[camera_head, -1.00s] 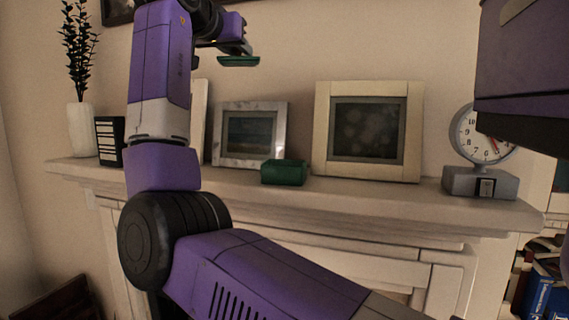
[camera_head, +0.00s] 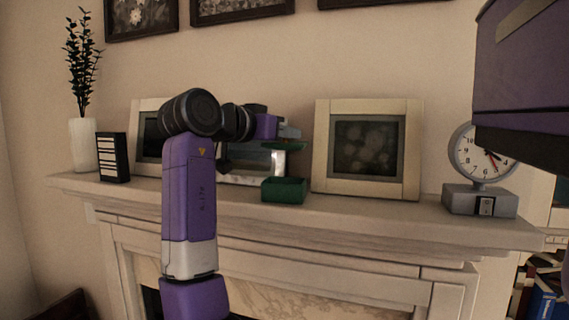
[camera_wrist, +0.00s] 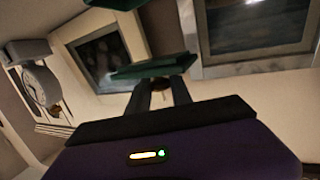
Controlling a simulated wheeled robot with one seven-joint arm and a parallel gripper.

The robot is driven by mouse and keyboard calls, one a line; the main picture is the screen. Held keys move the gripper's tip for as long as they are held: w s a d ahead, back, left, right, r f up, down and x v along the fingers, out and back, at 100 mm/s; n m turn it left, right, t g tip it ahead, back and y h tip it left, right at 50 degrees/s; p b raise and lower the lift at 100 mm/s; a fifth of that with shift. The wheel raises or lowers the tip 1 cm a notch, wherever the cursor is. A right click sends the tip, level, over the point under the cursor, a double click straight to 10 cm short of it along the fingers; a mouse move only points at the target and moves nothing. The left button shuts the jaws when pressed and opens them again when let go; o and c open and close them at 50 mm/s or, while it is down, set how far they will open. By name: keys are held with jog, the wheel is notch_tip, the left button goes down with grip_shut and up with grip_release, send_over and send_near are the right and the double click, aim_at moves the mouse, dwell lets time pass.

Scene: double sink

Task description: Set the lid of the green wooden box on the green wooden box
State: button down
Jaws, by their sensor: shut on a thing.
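The green wooden box (camera_head: 285,191) stands on the mantel near its front edge, in the middle of the head view. My gripper (camera_head: 289,137) is shut on the flat green lid (camera_head: 280,146) and holds it above the box, with a clear gap between them. In the wrist view, the lid (camera_wrist: 150,68) lies across the fingertips (camera_wrist: 160,88). Part of a green thing, likely the box (camera_wrist: 117,3), shows at the top edge there. The inside of the box is mostly hidden.
Picture frames lean on the wall behind, one silver (camera_head: 245,165) partly hidden by my arm, one cream (camera_head: 367,150) to the right. A grey clock (camera_head: 480,170) stands at the right end of the mantel (camera_head: 340,213). A black-and-white block (camera_head: 112,157) and white vase (camera_head: 83,145) stand left.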

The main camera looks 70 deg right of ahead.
jog(key=shift+f+p, duration=0.4)
jog(key=shift+f, duration=3.25)
jog(key=c, duration=1.1)
grip_release()
jog(key=shift+c, duration=0.2)
jog(key=b+v, duration=0.3)
jog(key=v, duration=0.9)
